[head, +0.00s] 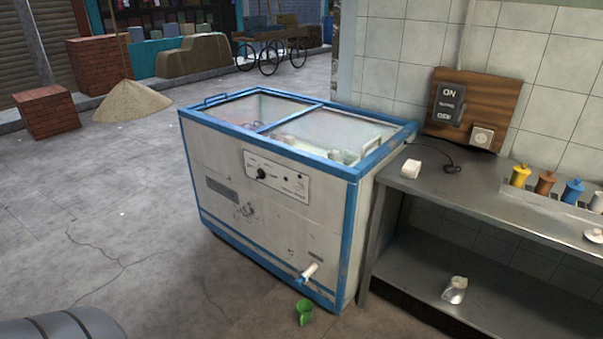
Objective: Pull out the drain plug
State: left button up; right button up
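The drain plug (310,271) is a small white cylinder, low on the front of a white chest freezer (225,170) with blue edges. It sticks out near the freezer's front right corner, with a small blue part at its lower left end. It appears seated in the drain; the joint is too small to make out. A green mug (304,312) stands on the floor just below it. Neither of my grippers is in the head view.
A metal counter (450,195) with a lower shelf (430,280) stands right of the freezer. A grey ribbed shape fills the lower left corner. Floor in front of the freezer is mostly clear.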

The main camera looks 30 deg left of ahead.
aim_at(298, 283)
jog(key=u, duration=1.1)
